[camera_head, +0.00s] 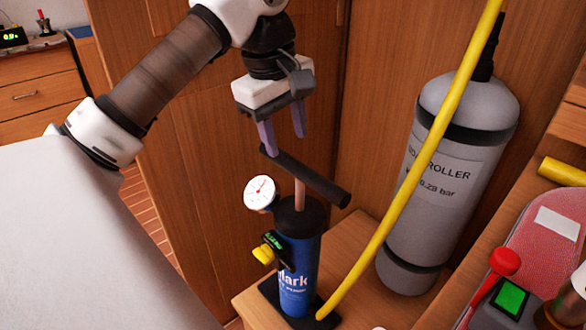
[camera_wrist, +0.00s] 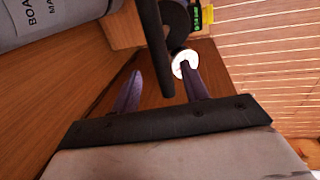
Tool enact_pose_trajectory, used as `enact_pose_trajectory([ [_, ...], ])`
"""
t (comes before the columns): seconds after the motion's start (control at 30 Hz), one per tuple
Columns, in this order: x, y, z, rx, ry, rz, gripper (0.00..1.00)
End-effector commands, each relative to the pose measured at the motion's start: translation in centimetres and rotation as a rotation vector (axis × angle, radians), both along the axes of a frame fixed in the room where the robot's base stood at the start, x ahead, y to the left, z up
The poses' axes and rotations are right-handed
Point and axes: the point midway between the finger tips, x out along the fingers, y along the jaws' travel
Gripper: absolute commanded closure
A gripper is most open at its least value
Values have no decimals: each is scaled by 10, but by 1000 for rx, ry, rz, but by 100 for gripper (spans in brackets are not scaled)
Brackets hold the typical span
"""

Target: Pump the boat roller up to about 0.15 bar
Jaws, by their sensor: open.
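The blue hand pump (camera_head: 299,262) stands upright on a wooden ledge, its rod up and its black bar handle (camera_head: 318,182) raised. A white dial gauge (camera_head: 260,192) and a small green display (camera_head: 274,240) are on it; I cannot read either. My gripper (camera_head: 285,145) is open above the handle's left end. In the wrist view, the handle (camera_wrist: 158,45) shows between the open fingers (camera_wrist: 162,70); I cannot tell whether they touch it. The dial gauge (camera_wrist: 184,64) shows behind one finger.
A yellow hose (camera_head: 420,165) runs from the pump's base up in front of the roller and out of the top. Wooden panels (camera_head: 230,130) stand close behind the pump.

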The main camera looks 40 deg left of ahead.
Motion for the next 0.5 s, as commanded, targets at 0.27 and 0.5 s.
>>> enact_pose_trajectory([
  [0.27,10,-1,-54,-1,2,0,55],
  [0.5,14,-1,-72,0,1,1,55],
])
